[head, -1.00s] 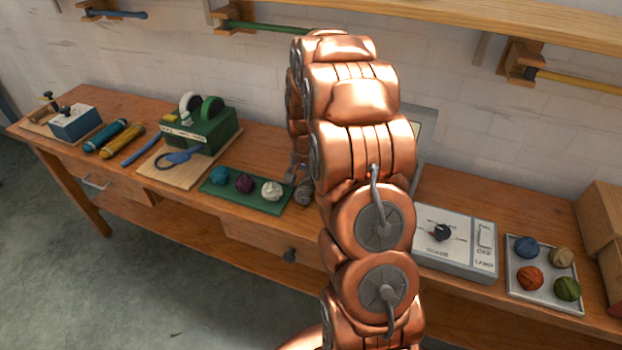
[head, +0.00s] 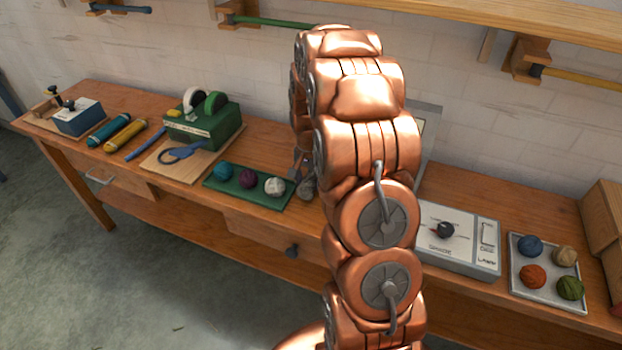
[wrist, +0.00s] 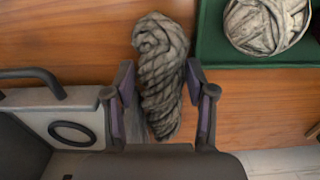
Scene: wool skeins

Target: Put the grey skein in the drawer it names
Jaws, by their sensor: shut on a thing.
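The grey skein (wrist: 160,75) is a twisted hank of wool, lying lengthwise between the two fingers of my gripper (wrist: 160,88) in the wrist view. The fingers are shut on its sides. In the head view the skein (head: 306,189) is small and partly hidden beside my arm, just right of the green tray. My gripper (head: 299,168) is largely hidden there too. The bench has a left drawer (head: 122,187) with a bar handle and a middle drawer (head: 258,235) with a dark knob (head: 292,251). Both look closed. I cannot read a drawer name on the skein.
A green tray (head: 215,188) with teal, purple and pale balls stands beside the skein. A grey control box (head: 460,250) with a dial and a white tray (head: 548,295) of several balls are at right. A green tape dispenser (head: 205,128) stands at left. My arm hides the bench middle.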

